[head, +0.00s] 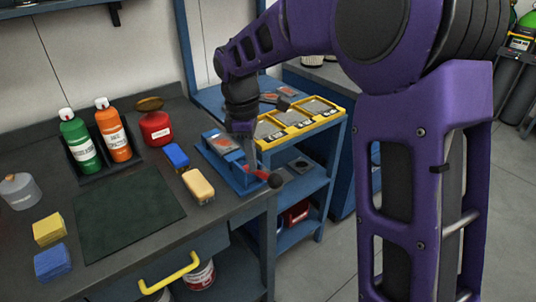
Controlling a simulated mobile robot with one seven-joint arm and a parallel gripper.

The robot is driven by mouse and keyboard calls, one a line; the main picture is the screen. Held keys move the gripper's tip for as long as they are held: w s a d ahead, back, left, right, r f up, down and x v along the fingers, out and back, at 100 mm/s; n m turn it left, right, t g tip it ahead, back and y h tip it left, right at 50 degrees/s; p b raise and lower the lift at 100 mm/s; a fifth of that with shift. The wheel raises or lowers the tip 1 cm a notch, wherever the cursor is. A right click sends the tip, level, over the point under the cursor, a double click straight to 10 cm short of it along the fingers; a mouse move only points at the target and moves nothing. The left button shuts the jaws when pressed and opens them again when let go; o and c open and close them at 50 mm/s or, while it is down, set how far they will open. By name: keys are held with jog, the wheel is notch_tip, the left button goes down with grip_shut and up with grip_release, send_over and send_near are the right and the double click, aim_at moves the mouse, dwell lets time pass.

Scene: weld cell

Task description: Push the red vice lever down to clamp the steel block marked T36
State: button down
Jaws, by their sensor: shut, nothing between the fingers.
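A blue vice (236,178) sits at the right end of the dark workbench. A grey steel block (222,143) with a reddish mark lies in it; the mark is too small to read. The red lever (262,170) sticks out to the right at the vice's front right and ends in a dark knob (276,181). My gripper (251,163) points down over the vice's right side, shut and empty, its tips just above or at the lever's inner end. I cannot tell if they touch. The wrist hides part of the vice's back right.
A yellow-edged tray (299,121) stands on the blue shelf cart behind right. Bottles (80,140) and a red tin (156,128) stand further back. The green mat (125,215) is clear.

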notch_tip(320, 180, up, 17)
jog(key=a+p, duration=0.1)
jog(key=p, duration=0.2)
jog(key=shift+w+a+r, duration=0.15)
jog(key=shift+a, duration=0.2)
dwell(0.5)
